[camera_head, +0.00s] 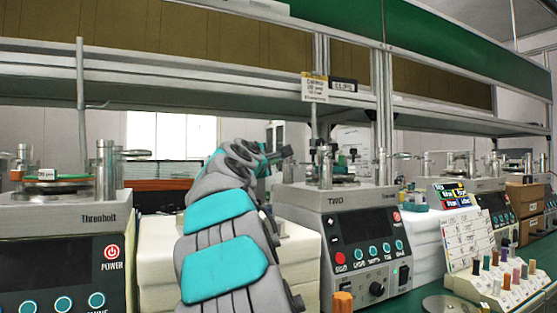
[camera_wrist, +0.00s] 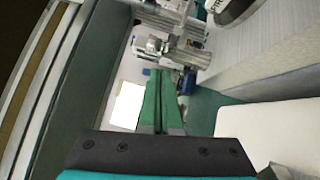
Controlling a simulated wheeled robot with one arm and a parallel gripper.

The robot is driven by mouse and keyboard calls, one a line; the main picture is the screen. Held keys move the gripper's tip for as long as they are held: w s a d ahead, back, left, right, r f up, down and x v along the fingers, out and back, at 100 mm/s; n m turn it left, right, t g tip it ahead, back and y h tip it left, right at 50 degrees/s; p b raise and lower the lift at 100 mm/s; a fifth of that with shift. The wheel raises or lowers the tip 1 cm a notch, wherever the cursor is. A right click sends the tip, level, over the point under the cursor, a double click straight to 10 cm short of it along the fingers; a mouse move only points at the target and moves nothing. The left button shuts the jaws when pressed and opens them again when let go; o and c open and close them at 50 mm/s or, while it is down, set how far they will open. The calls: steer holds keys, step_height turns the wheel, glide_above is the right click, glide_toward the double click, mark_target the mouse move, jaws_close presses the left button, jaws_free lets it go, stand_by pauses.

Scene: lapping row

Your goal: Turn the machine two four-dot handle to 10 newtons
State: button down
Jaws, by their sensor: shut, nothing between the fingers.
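Machine two (camera_head: 345,205), a light grey lapping machine labelled TWO, stands right of my arm in the head view. Metal posts and fittings (camera_head: 325,165) rise from its top beside a round plate. I cannot make out four dots on any handle. My gripper (camera_head: 286,153) is left of these fittings at about their height. In the wrist view, my gripper's green fingers (camera_wrist: 163,75) are shut together and empty. Their tips point toward a metal clamp-like assembly (camera_wrist: 175,52); I cannot tell whether they touch it.
White foam blocks (camera_head: 155,265) lie between the machines. A rack of coloured pegs (camera_head: 505,275) and a card are at the right. A shelf (camera_head: 190,90) runs overhead.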

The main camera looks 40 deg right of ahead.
steer(key=w+b+v, duration=0.1)
steer(key=v, duration=1.9)
steer(key=shift+a, duration=0.6)
steer(key=shift+s+f, duration=0.15)
